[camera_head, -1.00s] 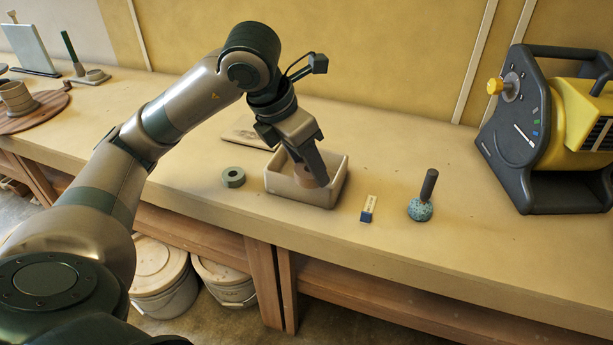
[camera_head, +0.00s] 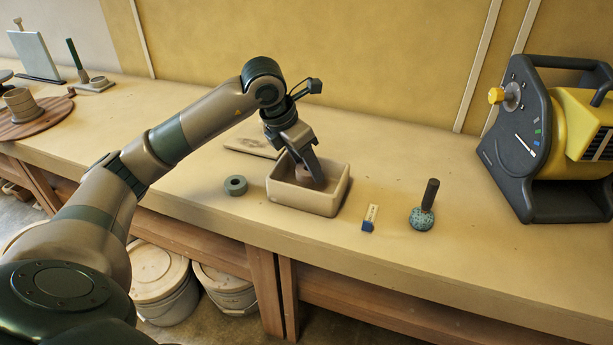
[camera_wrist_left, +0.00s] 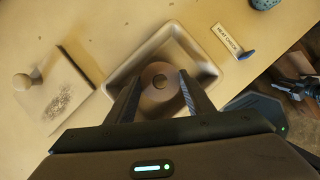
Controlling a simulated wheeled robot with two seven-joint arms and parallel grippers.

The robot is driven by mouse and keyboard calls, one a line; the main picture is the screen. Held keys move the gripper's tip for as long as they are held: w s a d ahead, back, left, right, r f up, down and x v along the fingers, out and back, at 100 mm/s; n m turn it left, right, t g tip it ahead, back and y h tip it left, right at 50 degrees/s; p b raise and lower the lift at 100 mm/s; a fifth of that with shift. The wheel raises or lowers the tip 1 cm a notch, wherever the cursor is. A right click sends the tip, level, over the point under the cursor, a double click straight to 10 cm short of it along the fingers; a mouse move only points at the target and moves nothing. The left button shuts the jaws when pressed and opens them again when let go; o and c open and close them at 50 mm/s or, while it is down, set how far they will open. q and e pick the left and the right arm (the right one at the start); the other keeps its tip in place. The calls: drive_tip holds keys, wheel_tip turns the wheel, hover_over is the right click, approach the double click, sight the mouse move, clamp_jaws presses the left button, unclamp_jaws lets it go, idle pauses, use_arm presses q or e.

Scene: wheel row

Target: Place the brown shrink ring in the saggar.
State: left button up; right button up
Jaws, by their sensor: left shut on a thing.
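The brown shrink ring (camera_head: 303,177) is inside the saggar, an open beige box (camera_head: 299,198) on the bench. My left gripper (camera_head: 309,170) reaches down into the saggar and is shut on the ring. In the left wrist view, the ring (camera_wrist_left: 160,102) sits between the two fingers of the gripper (camera_wrist_left: 160,88), within the saggar's walls (camera_wrist_left: 130,67). The ring's hole faces the camera. I cannot tell whether the ring touches the saggar floor.
A yellow-and-black machine (camera_head: 537,145) stands far right.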

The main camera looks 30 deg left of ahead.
sight(303, 171)
use_arm(q)
drive_tip(key=shift+f, duration=0.55)
wheel_tip(303, 171, down, 2)
drive_tip(key=shift+f, duration=0.4)
use_arm(e)
drive_tip(key=shift+w+f, duration=0.35)
drive_tip(key=shift+w, duration=0.05)
use_arm(q)
drive_tip(key=shift+f, duration=0.1)
use_arm(e)
drive_tip(key=shift+s, duration=0.15)
